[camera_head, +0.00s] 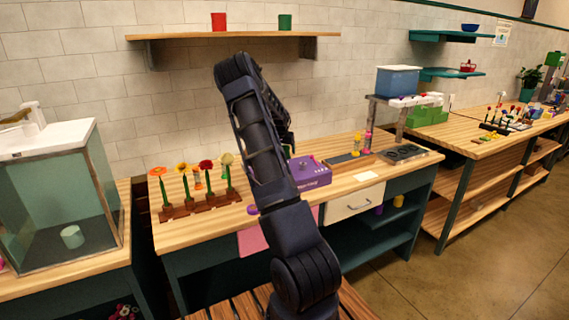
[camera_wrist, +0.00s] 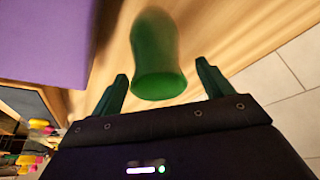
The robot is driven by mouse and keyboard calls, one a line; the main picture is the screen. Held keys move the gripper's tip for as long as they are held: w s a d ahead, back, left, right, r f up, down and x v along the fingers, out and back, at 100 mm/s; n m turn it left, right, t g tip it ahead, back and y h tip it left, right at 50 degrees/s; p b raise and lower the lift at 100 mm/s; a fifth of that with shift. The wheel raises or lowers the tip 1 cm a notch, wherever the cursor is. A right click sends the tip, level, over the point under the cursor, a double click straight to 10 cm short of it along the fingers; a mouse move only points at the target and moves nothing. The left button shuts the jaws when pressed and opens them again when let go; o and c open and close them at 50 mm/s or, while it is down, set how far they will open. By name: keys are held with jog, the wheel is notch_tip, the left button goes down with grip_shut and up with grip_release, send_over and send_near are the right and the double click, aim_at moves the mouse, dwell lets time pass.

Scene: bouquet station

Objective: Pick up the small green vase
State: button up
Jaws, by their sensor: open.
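The small green vase (camera_wrist: 158,60) shows in the wrist view as a rounded, slightly blurred dark green body over a wooden surface. My gripper (camera_wrist: 162,74) is open, with one finger on each side of the vase's near end. Gaps show between both fingers and the vase, and I cannot tell its exact depth between them. In the head view my arm hides the gripper and the place where this vase stands. A green cup-like vessel (camera_head: 285,22) stands on the wall shelf there.
A purple box (camera_wrist: 45,35) lies close to the vase; it also shows on the workbench (camera_head: 308,172). Flowers in a wooden rack (camera_head: 198,207) stand left of my arm. A red cup (camera_head: 218,22) stands on the shelf (camera_head: 245,36). A glass tank (camera_head: 62,200) is at far left.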

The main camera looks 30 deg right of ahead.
jog(key=shift+w+d+f, duration=0.15)
jog(key=shift+d+f, duration=0.05)
jog(key=shift+f, duration=0.4)
grip_shut()
jog(key=shift+r, duration=0.15)
